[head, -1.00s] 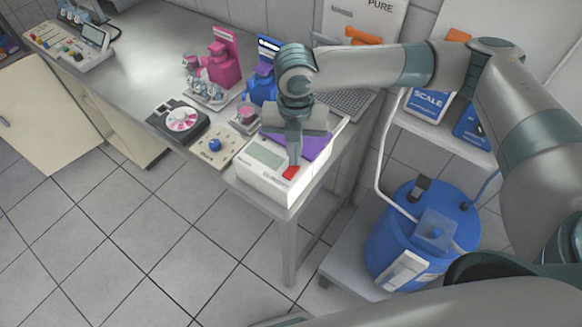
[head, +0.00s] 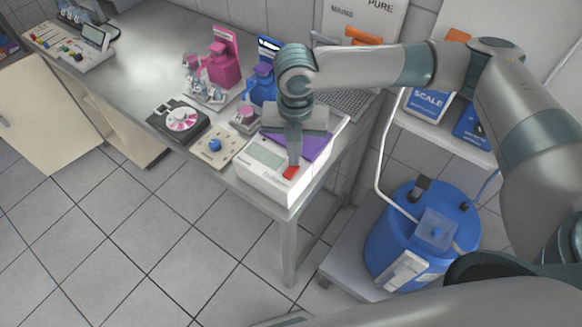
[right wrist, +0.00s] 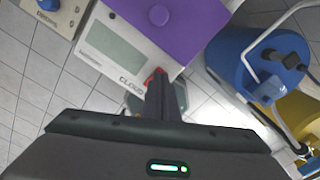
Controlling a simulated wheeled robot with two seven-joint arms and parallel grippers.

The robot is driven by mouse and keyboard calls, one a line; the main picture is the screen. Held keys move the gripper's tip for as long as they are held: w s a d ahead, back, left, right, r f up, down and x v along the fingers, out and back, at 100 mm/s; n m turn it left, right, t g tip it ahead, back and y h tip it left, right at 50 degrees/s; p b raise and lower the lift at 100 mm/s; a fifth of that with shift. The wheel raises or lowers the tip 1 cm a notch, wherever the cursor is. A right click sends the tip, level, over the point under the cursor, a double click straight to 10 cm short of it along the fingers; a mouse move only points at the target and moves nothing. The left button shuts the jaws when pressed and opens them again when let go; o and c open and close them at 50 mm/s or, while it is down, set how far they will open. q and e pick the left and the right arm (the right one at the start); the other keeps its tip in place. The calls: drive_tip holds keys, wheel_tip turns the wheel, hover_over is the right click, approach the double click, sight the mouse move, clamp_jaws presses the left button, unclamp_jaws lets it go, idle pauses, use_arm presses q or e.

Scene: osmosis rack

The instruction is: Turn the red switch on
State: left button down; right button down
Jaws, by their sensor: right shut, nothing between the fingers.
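The red switch (head: 291,173) sits on the front right of a white device (head: 275,187) with a grey display and a purple top, at the near corner of the steel bench. In the right wrist view the red switch (right wrist: 154,76) shows just beyond my fingertips, which partly cover it. My right gripper (head: 295,163) is shut and empty, pointing down with its tips at the switch. I cannot tell if they touch it. It also shows in the right wrist view (right wrist: 157,88). My left gripper is not in view.
A panel with a blue knob (head: 214,145) and a dark device with a pink-and-white disc (head: 183,119) stand to the left on the bench (head: 130,75). A blue barrel (head: 385,242) stands at the lower right. Pink and blue holders (head: 224,65) stand behind.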

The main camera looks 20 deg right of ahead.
drive_tip(key=shift+f, duration=0.8)
idle(0.6)
drive_tip(key=shift+s+r, duration=0.1)
wheel_tip(320, 180, up, 7)
drive_tip(key=p, duration=0.7)
idle(0.4)
idle(0.5)
